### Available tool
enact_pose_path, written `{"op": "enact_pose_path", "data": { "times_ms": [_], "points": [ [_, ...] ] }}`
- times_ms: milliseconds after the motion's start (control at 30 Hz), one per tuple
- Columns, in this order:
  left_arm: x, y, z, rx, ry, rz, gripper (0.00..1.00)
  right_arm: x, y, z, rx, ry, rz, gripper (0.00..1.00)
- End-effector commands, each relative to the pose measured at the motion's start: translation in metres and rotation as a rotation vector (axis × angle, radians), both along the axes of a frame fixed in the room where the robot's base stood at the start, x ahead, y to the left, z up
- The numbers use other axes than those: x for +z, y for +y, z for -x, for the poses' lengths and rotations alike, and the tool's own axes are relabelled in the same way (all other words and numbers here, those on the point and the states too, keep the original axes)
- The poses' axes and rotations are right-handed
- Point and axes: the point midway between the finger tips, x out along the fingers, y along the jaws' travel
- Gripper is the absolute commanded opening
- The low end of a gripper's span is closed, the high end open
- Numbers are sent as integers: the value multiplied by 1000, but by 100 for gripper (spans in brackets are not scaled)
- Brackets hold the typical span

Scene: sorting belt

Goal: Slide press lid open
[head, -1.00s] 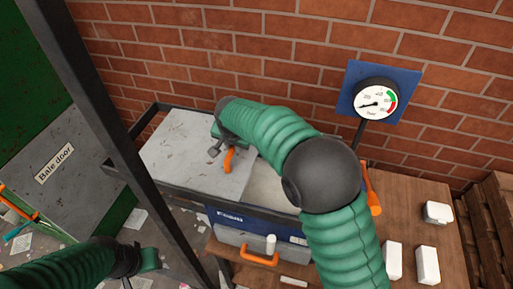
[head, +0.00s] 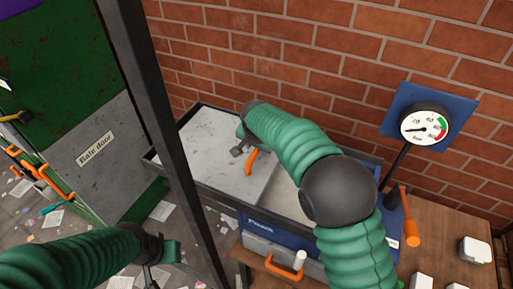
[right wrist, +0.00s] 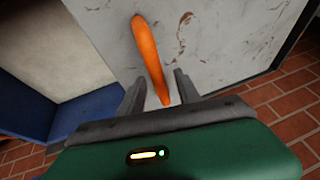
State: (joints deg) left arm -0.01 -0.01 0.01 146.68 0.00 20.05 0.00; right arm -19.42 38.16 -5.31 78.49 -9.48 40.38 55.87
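The press lid (head: 205,135) is a scuffed grey plate on the blue press (head: 285,240). It lies toward the left, and a pale inner area (head: 287,200) shows uncovered to its right. An orange handle (head: 251,163) stands on the lid. My right gripper (head: 241,150) is at the handle. In the right wrist view the handle (right wrist: 148,50) runs between the two separated fingers (right wrist: 158,85), with gaps on both sides. My left gripper (head: 152,270) hangs low at the left, away from the press; its fingers are too unclear to judge.
A dark post (head: 165,140) rises between my left gripper and the press. A gauge (head: 424,125) on a blue plate and an orange lever (head: 410,225) are at the right. A wooden table (head: 450,240) holds white blocks. A brick wall stands close behind; papers litter the floor.

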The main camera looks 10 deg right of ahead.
Motion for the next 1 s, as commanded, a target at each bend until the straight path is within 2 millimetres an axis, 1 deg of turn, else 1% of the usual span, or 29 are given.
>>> {"op": "enact_pose_path", "data": {
  "times_ms": [267, 367, 467, 667, 700, 800, 900, 1000],
  "points": [
    [-1, 0, 0, 0, 0, 0, 36, 1, 1, 2, 1, 0, -1, 40],
    [-4, 0, 0, 0, 0, 0, 36, 9, 2, 5, 2, -2, -3, 40],
    [-10, 0, 0, 0, 0, 0, 36, 25, 4, 13, 3, -3, -2, 40],
    [-23, 0, 0, 0, 0, 0, 36, 78, 7, 37, 3, -3, -2, 40],
    [-25, 0, 0, 0, 0, 0, 36, 90, 8, 42, 3, -3, -2, 40],
    [-28, 0, 0, 0, 0, 0, 36, 115, 9, 53, 2, -2, -2, 40],
    [-29, 0, 0, 0, 0, 0, 36, 134, 10, 61, 2, 0, 0, 40],
    [-30, 0, 0, 0, 0, 0, 36, 145, 11, 66, 2, 2, 0, 40]
  ]
}}
